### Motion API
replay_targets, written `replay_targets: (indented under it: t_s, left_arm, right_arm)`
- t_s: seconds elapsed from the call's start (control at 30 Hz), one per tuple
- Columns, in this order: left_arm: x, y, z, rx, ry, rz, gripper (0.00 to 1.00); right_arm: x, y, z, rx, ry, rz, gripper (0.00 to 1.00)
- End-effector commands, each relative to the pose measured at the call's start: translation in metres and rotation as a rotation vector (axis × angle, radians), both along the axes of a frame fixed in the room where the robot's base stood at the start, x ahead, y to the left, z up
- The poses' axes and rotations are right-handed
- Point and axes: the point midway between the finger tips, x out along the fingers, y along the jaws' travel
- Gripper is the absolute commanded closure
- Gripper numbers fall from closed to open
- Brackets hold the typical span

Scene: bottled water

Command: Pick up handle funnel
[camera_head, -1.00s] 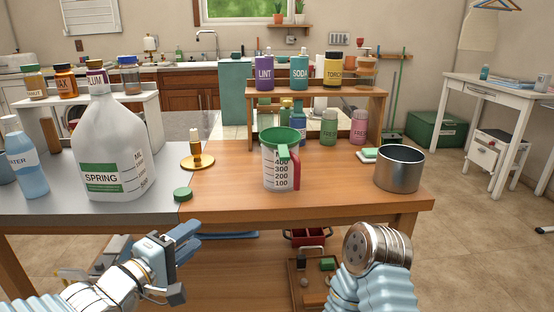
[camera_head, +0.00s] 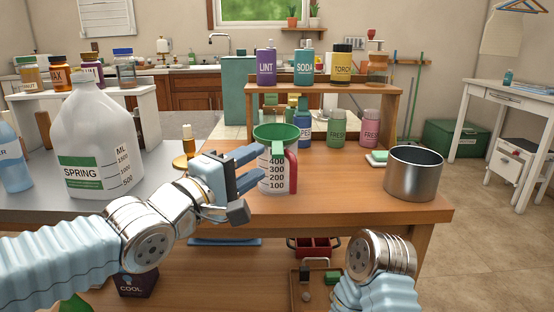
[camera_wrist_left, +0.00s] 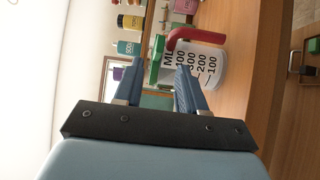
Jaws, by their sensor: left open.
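The green funnel (camera_head: 276,134) sits in the mouth of a clear measuring jug (camera_head: 276,178) with a red handle (camera_head: 292,168), upright on the wooden table. A green tab hangs down the jug's front below the funnel rim. My left gripper (camera_head: 258,163) is open and empty, its blue fingers pointing right at the jug's left side. In the left wrist view, the jug (camera_wrist_left: 203,66) lies just beyond the fingers (camera_wrist_left: 160,68), and the funnel's green part (camera_wrist_left: 157,58) shows between and past the fingertips. Whether the fingers touch the jug I cannot tell. My right gripper is out of view.
A large SPRING water jug (camera_head: 95,140) stands at the left. A wooden shelf (camera_head: 322,92) with several bottles is behind.

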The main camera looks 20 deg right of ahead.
Motion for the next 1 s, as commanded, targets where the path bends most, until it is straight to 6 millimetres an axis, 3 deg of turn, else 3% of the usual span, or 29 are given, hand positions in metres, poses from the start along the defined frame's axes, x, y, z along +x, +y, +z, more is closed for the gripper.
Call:
replay_targets:
  t_s: [0.43, 0.77, 1.0]
  left_arm:
    - [0.028, -0.036, 0.007, 0.0, 0.001, -0.003, 0.6]
    - [0.033, -0.04, 0.007, 0.001, 0.001, 0.0, 0.6]
    - [0.033, -0.04, 0.007, 0.0, 0.0, 0.0, 0.95]
  right_arm:
    - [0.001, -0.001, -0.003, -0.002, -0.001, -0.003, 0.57]
    - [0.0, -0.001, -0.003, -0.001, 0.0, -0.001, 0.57]
    - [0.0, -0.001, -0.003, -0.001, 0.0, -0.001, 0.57]
